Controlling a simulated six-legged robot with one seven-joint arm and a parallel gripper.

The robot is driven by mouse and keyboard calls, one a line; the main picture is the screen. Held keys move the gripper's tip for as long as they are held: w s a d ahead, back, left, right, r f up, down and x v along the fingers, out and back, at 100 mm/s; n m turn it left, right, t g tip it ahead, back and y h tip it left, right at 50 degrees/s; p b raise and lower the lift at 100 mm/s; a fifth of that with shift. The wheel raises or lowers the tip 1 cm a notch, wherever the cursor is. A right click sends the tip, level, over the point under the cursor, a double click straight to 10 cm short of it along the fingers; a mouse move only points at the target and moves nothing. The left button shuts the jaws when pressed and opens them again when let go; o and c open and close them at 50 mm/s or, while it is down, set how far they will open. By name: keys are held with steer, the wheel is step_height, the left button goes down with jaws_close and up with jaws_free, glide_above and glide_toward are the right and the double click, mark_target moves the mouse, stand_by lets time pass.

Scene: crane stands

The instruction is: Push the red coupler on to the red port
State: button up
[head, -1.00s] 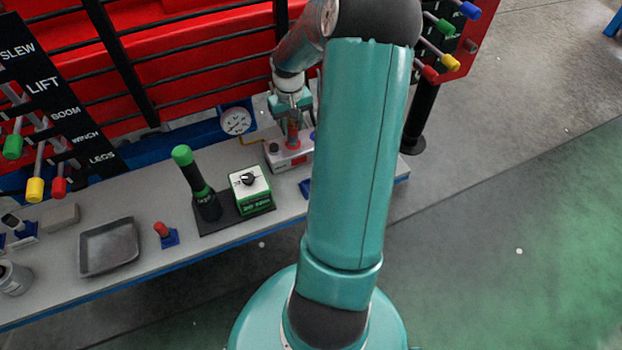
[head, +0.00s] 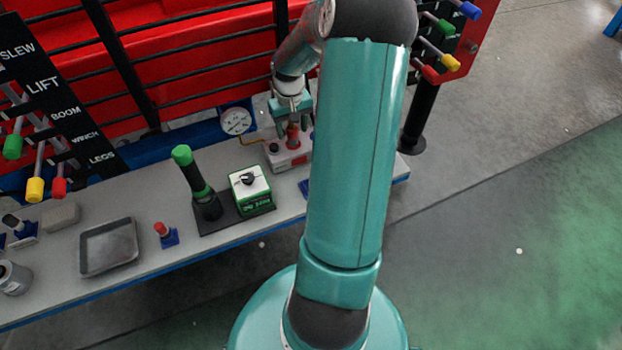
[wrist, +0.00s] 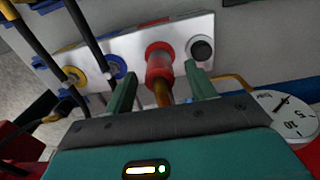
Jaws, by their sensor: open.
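The red coupler (wrist: 159,62) stands at the red port's place on the white manifold block (wrist: 215,22) in the wrist view. It has a red collar, and a brass-coloured part (wrist: 162,94) runs from it towards my gripper. The port is hidden behind the coupler, so I cannot tell how fully it is seated. My gripper (wrist: 160,70) is open, with one green finger on each side of the coupler and visible gaps between. In the head view my gripper (head: 291,108) is above the red coupler (head: 293,134), at the block (head: 288,158).
On the block are a blue port (wrist: 115,66), a yellow port (wrist: 73,76) and a black knob (wrist: 201,48). A pressure gauge (head: 236,121) stands close beside. The bench also holds a green-handled tool (head: 194,180), a green-and-white box (head: 250,190) and a grey tray (head: 108,247).

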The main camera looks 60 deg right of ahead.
steer(key=shift+r, duration=2.5)
steer(key=shift+r, duration=0.1)
step_height(320, 180, up, 14)
